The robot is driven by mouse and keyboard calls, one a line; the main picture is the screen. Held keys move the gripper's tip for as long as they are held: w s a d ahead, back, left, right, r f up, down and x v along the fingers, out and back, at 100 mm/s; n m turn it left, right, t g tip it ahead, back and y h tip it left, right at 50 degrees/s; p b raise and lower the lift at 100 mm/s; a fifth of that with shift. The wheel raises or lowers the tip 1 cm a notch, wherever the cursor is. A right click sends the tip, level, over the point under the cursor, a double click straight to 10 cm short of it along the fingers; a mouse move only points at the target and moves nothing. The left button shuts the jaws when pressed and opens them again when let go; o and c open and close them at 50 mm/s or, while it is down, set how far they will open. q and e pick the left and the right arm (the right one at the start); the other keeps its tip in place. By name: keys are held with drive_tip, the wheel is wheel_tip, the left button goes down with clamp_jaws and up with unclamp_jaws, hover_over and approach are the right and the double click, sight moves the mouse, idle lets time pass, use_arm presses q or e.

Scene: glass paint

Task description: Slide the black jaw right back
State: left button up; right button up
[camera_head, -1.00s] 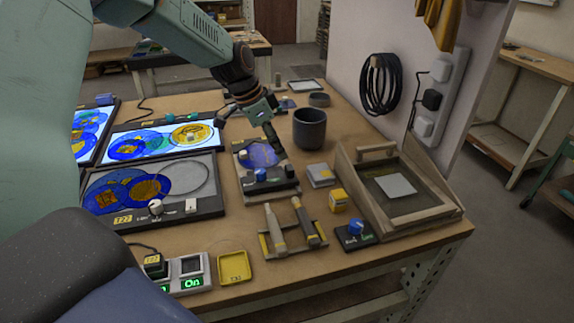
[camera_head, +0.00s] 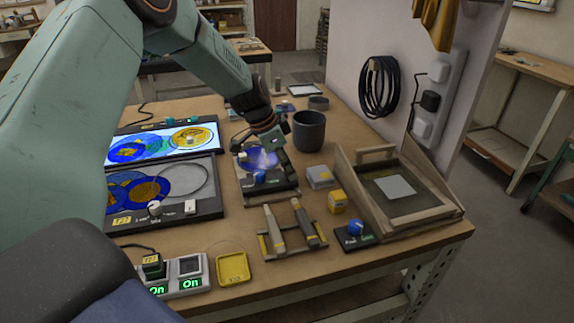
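The wooden fixture (camera_head: 247,187) stands on the bench in the middle of the view. A round blue-violet glass piece (camera_head: 257,160) lies in it under a bright patch. A blue knob (camera_head: 260,177) is at its near edge. Dark blocks (camera_head: 288,178) sit along its right side; which is the black jaw is hard to tell at this size. My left gripper (camera_head: 264,154) hangs low over the fixture's far part and hides some of it. Its fingers blend with the dark parts, so their opening and any contact are unclear. My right gripper is not in view.
A dark cup (camera_head: 308,131) stands close behind and right. A small grey block (camera_head: 320,177) and yellow box (camera_head: 338,201) stand right of the fixture, with a wooden frame stand (camera_head: 440,215) beyond. Two tools on a rack (camera_head: 290,246) are in front. Lit panels (camera_head: 205,215) lie left.

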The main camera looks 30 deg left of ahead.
use_arm(q)
drive_tip(key=shift+w+a+f, duration=0.1)
drive_tip(key=c, duration=0.6)
clamp_jaws()
